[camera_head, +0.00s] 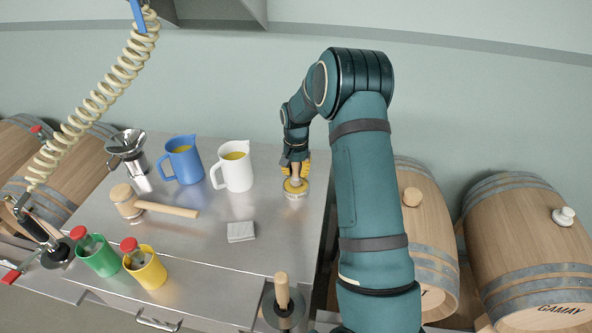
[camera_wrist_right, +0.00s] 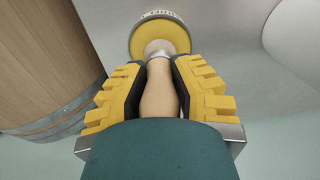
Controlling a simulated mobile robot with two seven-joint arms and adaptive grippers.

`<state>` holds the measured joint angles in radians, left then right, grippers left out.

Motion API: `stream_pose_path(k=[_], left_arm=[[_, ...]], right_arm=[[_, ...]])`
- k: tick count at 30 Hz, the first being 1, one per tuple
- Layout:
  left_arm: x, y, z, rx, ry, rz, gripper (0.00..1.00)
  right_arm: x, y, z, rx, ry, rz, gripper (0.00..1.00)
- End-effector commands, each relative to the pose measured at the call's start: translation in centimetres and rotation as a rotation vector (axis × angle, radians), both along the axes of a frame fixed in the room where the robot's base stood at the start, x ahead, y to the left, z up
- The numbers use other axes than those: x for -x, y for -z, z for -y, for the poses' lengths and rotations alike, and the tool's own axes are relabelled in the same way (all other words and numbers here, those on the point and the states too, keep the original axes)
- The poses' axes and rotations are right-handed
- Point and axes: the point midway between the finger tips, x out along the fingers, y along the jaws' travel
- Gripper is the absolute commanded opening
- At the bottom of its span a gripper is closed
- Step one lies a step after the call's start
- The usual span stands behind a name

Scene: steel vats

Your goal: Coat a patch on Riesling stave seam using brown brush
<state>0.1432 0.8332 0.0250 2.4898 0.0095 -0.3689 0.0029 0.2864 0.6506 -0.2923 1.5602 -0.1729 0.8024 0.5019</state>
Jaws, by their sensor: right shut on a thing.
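My right gripper (camera_head: 294,168) is over the far right part of the steel bench. It is shut on the light wooden handle of a brush (camera_wrist_right: 158,90). The brush points down to a small round tin (camera_head: 296,194) with yellow content. In the right wrist view the brush's metal collar is at the yellow surface inside the tin's lettered rim (camera_wrist_right: 160,14); its bristles are hidden. A barrel (camera_head: 428,230) stands behind my right arm, its label mostly covered. No Riesling label is readable. My left gripper is not in view.
The bench (camera_head: 215,218) holds a blue jug (camera_head: 183,162), a white jug (camera_head: 236,170), a mallet (camera_head: 150,207), a grey block (camera_head: 241,232), and green (camera_head: 98,256) and yellow (camera_head: 146,268) cups. A wooden handle (camera_head: 282,290) stands at the front. A Gamay barrel (camera_head: 525,240) is at right.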

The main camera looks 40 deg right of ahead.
Motion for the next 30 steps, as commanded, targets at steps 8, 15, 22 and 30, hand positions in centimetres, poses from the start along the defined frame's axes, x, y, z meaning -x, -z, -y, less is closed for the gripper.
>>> stream_pose_path(k=[8,15,22,30], left_arm=[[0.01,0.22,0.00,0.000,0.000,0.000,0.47],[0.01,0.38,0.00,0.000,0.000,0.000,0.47],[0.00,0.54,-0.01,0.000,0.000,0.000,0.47],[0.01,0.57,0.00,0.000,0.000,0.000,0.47]], right_arm=[[0.00,0.31,0.00,0.000,0.000,0.000,0.00],[0.00,0.57,0.00,0.000,0.000,0.000,0.00],[0.00,0.82,0.01,0.000,0.000,0.000,0.00],[0.00,0.89,0.00,0.000,0.000,0.000,0.00]])
